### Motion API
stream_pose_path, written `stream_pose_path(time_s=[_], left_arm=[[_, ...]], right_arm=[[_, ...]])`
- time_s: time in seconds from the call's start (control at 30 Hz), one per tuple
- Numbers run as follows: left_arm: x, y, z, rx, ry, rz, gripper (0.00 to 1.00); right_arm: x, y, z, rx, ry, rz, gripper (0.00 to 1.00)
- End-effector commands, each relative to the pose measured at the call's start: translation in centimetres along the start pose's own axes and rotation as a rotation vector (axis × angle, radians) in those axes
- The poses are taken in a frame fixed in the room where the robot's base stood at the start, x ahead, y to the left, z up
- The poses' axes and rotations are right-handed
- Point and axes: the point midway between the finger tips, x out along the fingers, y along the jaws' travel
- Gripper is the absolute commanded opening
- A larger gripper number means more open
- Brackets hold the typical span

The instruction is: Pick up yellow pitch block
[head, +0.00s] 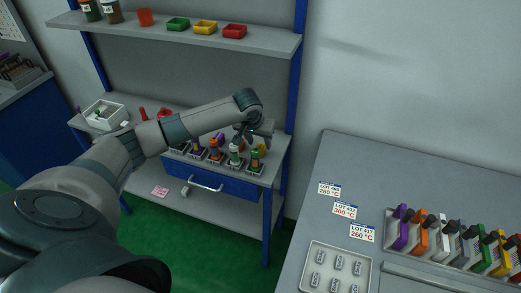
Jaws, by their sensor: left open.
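My left gripper (245,141) is over the right end of the blue workbench (272,172), above a row of small coloured items in dark holders. It is open, and its fingers are small and partly hidden by the wrist. A small yellow piece (263,148) shows just right of and below the gripper, behind a green-and-orange item (255,158). It looks like the yellow pitch block, but its full shape is hidden. I cannot tell whether the gripper touches it. My right gripper is not in view.
A shelf above holds green, yellow and red bins (205,27) and jars. A white box (104,114) stands at the bench's left. The grey table (332,225) at right holds lot labels, a tray (338,245) and a row of coloured upright pieces (443,242).

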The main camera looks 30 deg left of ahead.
Motion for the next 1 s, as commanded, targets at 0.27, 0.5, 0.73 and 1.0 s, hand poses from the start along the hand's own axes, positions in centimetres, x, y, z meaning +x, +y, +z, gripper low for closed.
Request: stream_pose_path(time_s=[0.27, 0.5, 0.73, 1.0], left_arm=[[3.0, -0.2, 0.0, -0.001, -0.002, 0.000, 0.44], [4.0, -0.3, 0.0, 0.001, 0.000, 0.000, 0.44], [4.0, -0.3, 0.0, 0.001, 0.000, 0.000, 0.44], [4.0, -0.3, 0.0, 0.001, 0.000, -0.001, 0.15]], right_arm=[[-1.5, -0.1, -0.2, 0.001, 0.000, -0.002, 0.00], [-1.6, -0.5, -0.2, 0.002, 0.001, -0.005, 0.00], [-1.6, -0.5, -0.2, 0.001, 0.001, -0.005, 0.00], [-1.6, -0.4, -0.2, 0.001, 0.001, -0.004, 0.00]])
